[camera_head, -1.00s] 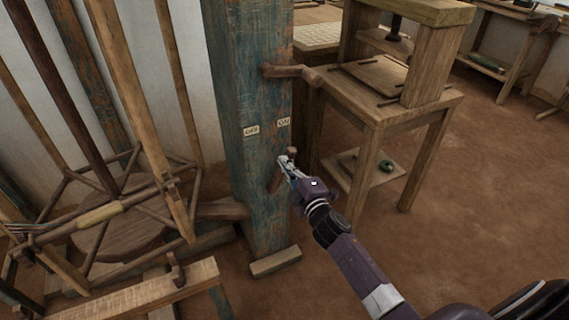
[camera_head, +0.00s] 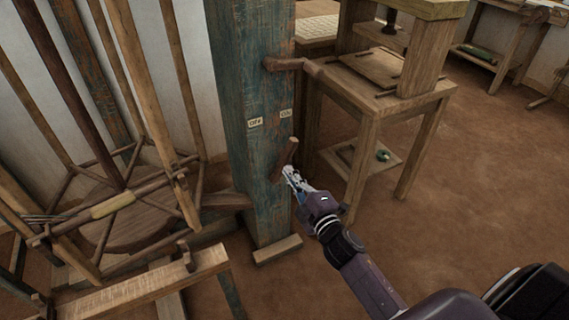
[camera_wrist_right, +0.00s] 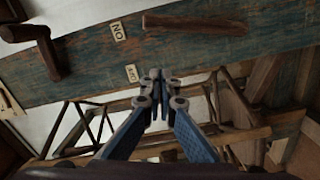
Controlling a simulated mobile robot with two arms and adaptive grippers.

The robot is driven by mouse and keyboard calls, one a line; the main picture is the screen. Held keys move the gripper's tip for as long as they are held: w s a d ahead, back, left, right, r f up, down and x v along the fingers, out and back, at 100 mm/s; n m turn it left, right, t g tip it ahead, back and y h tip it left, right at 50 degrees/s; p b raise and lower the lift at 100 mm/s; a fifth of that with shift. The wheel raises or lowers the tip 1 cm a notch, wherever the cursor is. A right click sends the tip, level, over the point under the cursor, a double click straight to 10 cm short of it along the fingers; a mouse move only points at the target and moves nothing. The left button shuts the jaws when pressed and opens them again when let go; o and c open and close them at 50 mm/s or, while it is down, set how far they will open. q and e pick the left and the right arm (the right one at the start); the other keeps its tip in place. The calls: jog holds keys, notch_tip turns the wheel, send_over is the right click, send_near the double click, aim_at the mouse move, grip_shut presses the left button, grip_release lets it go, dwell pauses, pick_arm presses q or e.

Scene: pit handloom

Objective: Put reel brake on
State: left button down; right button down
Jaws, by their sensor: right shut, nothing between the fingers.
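The brake lever (camera_head: 286,158) is a short wooden bar on the blue, worn post (camera_head: 240,190), below two small labels. Its upper end leans up and right, toward the ON label (camera_head: 286,113); the OFF label (camera_head: 255,122) is to its left. In the right wrist view the lever (camera_wrist_right: 195,23) lies at the top, its end toward the ON label (camera_wrist_right: 118,31). My right gripper (camera_head: 288,174) is shut and empty, just right of the lever's lower part; contact is unclear in the head view. Its fingertips (camera_wrist_right: 160,75) appear apart from the lever in the wrist view. My left gripper is not visible.
A wooden crank (camera_head: 295,65) juts from the post above the labels. A spoked wooden reel frame (camera_head: 115,205) stands left of the post. A wooden table (camera_head: 385,100) stands behind right. The earth floor (camera_head: 460,200) at right is clear.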

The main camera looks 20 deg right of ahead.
jog(key=shift+s+d, duration=0.1)
jog(key=shift+s, duration=0.7)
